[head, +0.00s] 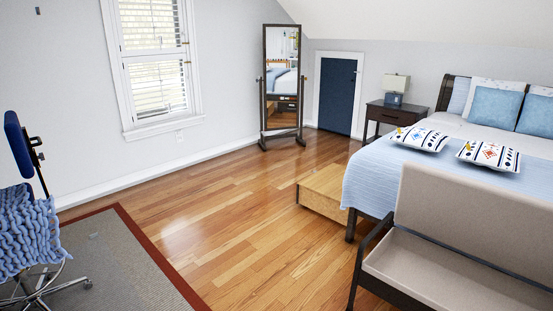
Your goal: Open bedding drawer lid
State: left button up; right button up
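A low light-wood box, which looks like the bedding drawer (325,203), sits on the floor at the near left side of the bed. It sticks out from under the blue bedspread. Its top is a flat wooden panel (337,183) that looks closed. The bedspread and bed hide its right end. Neither of my grippers is in the head view.
The bed (380,172) and a beige bench (455,225) with dark arms take up the right. A standing mirror (281,85) and a nightstand (395,114) are at the back. A desk chair (35,220) stands on the rug (110,265) at left. Wood floor (210,215) between is clear.

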aim_at(327, 181)
jog(key=i+j+u, duration=0.15)
jog(key=u, duration=0.2)
jog(key=i+u, duration=0.75)
jog(key=i+z, duration=0.1)
jog(key=i, duration=0.8)
jog(key=i+j+z, duration=0.15)
jog(key=i, duration=0.75)
jog(key=i+z, duration=0.25)
jog(key=i, duration=0.25)
jog(key=i+j+z, duration=0.25)
jog(key=i, duration=0.2)
jog(key=i+j+z, duration=0.25)
jog(key=i, duration=0.25)
jog(key=i+j+z, duration=1.05)
jog(key=j+z, duration=0.3)
jog(key=j, duration=0.15)
jog(key=i+j+z, duration=0.25)
jog(key=j, duration=0.2)
jog(key=j+z, duration=0.3)
jog(key=j, duration=0.1)
